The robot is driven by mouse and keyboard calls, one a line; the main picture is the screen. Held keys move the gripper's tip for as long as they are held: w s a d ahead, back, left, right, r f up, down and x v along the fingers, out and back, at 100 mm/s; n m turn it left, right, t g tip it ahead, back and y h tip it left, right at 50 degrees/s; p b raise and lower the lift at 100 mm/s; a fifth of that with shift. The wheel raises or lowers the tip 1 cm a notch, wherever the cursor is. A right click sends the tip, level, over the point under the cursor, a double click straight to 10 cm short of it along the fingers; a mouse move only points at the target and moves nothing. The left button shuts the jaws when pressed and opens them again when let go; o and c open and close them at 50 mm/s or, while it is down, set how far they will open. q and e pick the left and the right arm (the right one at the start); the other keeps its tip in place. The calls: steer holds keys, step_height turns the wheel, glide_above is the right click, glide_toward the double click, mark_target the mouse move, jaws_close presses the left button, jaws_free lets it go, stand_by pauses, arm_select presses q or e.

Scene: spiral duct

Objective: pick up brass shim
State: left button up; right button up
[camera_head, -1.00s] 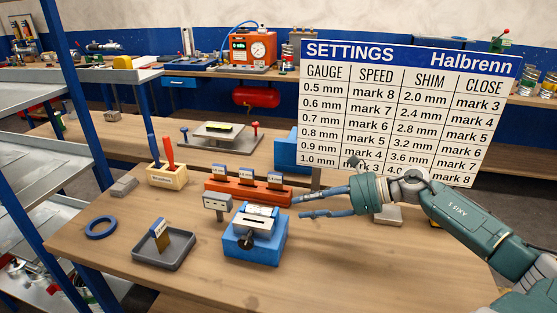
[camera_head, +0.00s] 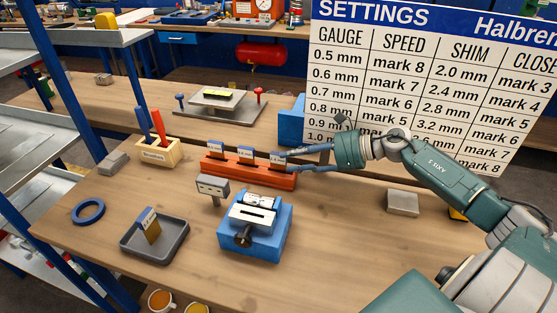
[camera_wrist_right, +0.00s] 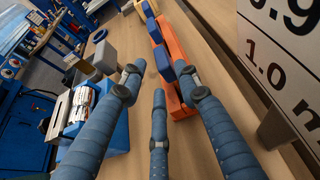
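A brass-coloured shim with a blue-and-white tag (camera_head: 150,226) stands tilted in a dark grey tray (camera_head: 180,250) at the front left of the table. Several tagged pieces, marked in mm too small to read surely, stand in an orange rack (camera_head: 235,172); their lower parts are hidden in it. My right gripper (camera_head: 287,160) is at the right end of this rack, beside the last tag. In the right wrist view its three fingers (camera_wrist_right: 158,86) are spread and empty, with the orange rack (camera_wrist_right: 174,103) just beyond and between them. My left gripper is not in view.
A blue device with a dark knob (camera_head: 262,228) stands in front of the rack, beside a small grey sign (camera_head: 212,187). The settings board (camera_head: 420,90) rises behind my right arm. A grey block (camera_head: 403,203) lies at right.

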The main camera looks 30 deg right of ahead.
mark_target(278, 164)
steer(key=shift+w+a, duration=0.1)
steer(key=shift+w, duration=0.2)
steer(key=p+x, duration=0.2)
steer(key=x, duration=0.2)
steer(key=shift+w+r+p, duration=0.1)
steer(key=shift+w+p, duration=0.05)
steer(key=shift+p, duration=0.2)
steer(key=shift+w+a+f, duration=0.1)
steer(key=shift+w+f, duration=0.1)
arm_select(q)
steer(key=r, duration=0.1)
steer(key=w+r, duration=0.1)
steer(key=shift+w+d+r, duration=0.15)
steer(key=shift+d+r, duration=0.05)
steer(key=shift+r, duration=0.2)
arm_select(e)
steer(key=shift+f, duration=0.1)
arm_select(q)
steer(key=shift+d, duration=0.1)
arm_select(e)
steer(key=shift+c, duration=0.5)
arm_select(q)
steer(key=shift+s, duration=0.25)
arm_select(e)
jaws_close()
